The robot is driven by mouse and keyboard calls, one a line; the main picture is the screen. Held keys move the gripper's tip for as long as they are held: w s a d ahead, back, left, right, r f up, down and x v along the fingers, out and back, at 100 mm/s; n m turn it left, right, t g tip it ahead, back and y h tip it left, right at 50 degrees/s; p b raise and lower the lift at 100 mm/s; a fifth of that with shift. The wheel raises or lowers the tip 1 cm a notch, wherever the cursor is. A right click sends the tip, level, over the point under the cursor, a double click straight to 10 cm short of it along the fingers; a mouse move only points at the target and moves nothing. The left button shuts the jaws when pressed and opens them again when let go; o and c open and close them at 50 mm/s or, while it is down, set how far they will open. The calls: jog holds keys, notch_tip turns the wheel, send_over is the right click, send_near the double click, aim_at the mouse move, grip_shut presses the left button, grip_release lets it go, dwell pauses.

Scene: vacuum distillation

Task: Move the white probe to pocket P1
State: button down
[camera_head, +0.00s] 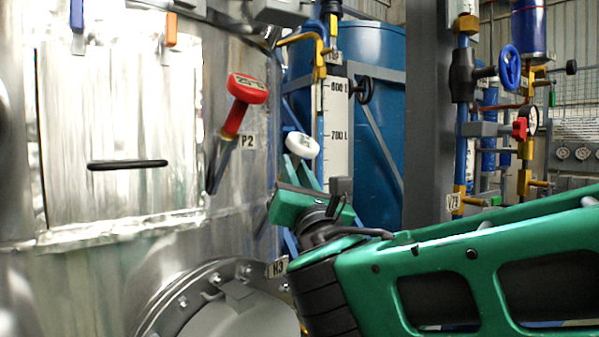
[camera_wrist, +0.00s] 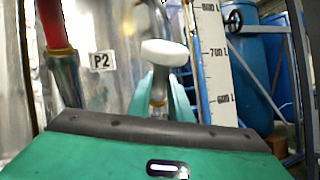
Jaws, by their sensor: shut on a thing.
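The white probe (camera_head: 302,145) has a white disc-shaped head, which also shows in the wrist view (camera_wrist: 165,53). My gripper (camera_head: 302,172) is shut on the probe just below its head, with the green fingers on either side of its stem. The lower part of the probe is hidden by the fingers and the gripper body. A red probe (camera_head: 240,105) with a display on its head sits tilted in a metal pocket at the P2 label (camera_head: 248,142), left of my gripper. In the wrist view the red probe is at the upper left. I see no P1 label.
The shiny metal vessel (camera_head: 225,190) fills the left, with a black handle (camera_head: 127,164) and a round flanged port (camera_head: 215,300) below. A level scale (camera_head: 337,125) and blue tank (camera_head: 378,110) stand behind my gripper. A grey column (camera_head: 428,110) and piped valves (camera_head: 510,68) are at right.

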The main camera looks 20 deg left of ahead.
jog(key=shift+w+a+f, duration=0.3)
jog(key=shift+a+f, duration=0.3)
jog(key=shift+f, duration=0.3)
jog(key=shift+w+a+f, duration=0.3)
jog(key=shift+a+f, duration=0.3)
jog(key=shift+f, duration=0.3)
jog(key=c, duration=1.5)
grip_release()
jog(key=shift+c, duration=0.2)
jog(key=shift+s+f, duration=0.1)
jog(key=v, duration=1)
jog(key=shift+f, duration=0.2)
jog(key=shift+s+d, duration=0.1)
jog(key=shift+d, duration=0.05)
